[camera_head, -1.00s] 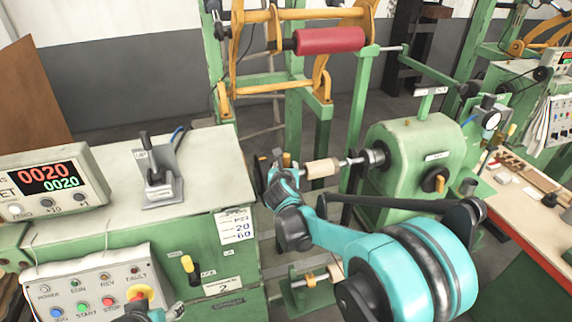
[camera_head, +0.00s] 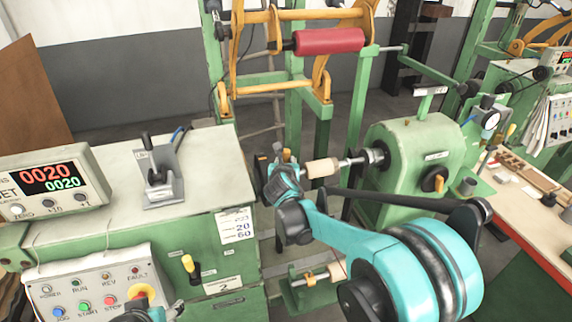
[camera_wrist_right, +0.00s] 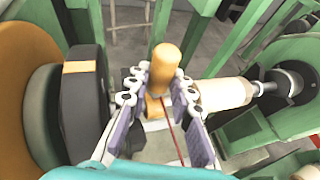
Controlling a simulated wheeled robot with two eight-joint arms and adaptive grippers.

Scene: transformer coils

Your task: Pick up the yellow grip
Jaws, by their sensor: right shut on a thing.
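The yellow grip (camera_wrist_right: 165,66) is an upright yellow-orange cylinder between the fingers of my right gripper (camera_wrist_right: 159,88) in the wrist view. The gripper is shut on it; its lower part is partly hidden by the fingers. In the head view my right gripper (camera_head: 276,166) is beside the left end of the pale wooden roller (camera_head: 322,168), and only a small bit of the grip (camera_head: 287,155) shows there. My left gripper (camera_head: 168,311) is at the bottom edge of the head view, mostly cut off, and its opening cannot be made out.
The green spindle machine (camera_head: 415,150) stands right of my right gripper. The wrist view shows a dark round flange (camera_wrist_right: 90,100) close on the left. A red roll (camera_head: 330,41) hangs behind.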

